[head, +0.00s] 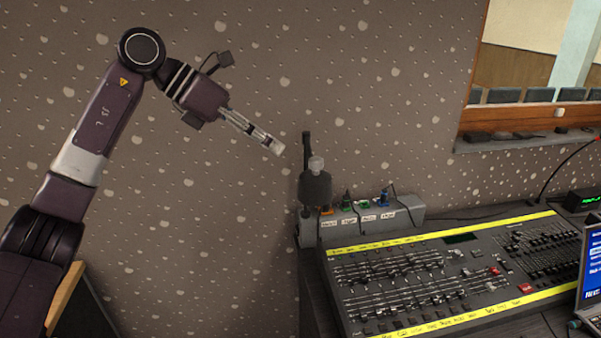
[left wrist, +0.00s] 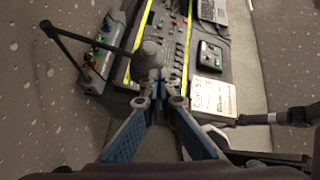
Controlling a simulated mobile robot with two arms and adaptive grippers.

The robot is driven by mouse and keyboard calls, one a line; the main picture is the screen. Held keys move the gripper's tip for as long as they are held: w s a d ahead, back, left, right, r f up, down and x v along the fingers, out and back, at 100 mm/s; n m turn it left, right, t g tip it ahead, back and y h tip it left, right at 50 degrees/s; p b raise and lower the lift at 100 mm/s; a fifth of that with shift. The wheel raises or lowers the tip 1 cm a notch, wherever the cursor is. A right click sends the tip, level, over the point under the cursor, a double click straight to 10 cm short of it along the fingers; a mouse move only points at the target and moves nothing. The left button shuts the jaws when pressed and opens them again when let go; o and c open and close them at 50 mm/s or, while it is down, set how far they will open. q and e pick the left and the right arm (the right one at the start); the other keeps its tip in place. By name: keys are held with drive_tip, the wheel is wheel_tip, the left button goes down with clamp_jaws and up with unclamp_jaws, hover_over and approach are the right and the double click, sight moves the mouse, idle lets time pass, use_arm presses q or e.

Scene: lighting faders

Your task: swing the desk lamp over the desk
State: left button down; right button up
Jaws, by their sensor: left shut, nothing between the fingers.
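The desk lamp has a dark shade (head: 315,187) with a grey knob on top, and a dark post (head: 306,150). It stands at the left end of the desk against the wall. In the left wrist view its thin black arm (left wrist: 85,46) slants to a grey rounded head (left wrist: 150,48), just beyond my fingertips in that picture. My left gripper (head: 278,149) is shut and empty, pointing down and right, up and left of the shade. It also shows in the left wrist view (left wrist: 158,84). Whether it touches the lamp cannot be told.
A fader console (head: 455,252) with yellow strips fills the desk. A grey box (head: 372,222) with coloured plugs stands behind it. A laptop (head: 591,265) is at right. A paper sheet (left wrist: 213,96) lies near the console. Bare wall surrounds my left arm.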

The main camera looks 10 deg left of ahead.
sight(313, 162)
use_arm(q)
drive_tip(key=s+a+r+m+t, duration=0.1)
drive_tip(key=s+a+r+m, duration=0.1)
drive_tip(key=a, duration=0.4)
drive_tip(key=shift+y, duration=0.3)
drive_tip(key=p+x, duration=0.1)
drive_tip(key=x, duration=0.9)
drive_tip(key=shift+d+f+p, duration=0.15)
drive_tip(key=shift+f+p, duration=0.05)
drive_tip(key=shift+p, duration=0.1)
drive_tip(key=shift+w+d+r+p, duration=0.15)
drive_tip(key=shift+w+d+p, duration=0.55)
drive_tip(key=shift+d, duration=0.35)
drive_tip(key=shift+w+d, duration=0.35)
drive_tip(key=shift+d, duration=0.15)
drive_tip(key=shift+w+d, duration=0.1)
drive_tip(key=shift+d, duration=0.75)
drive_tip(key=shift+w+d, duration=0.15)
drive_tip(key=shift+d, duration=0.7)
drive_tip(key=shift+a, duration=0.15)
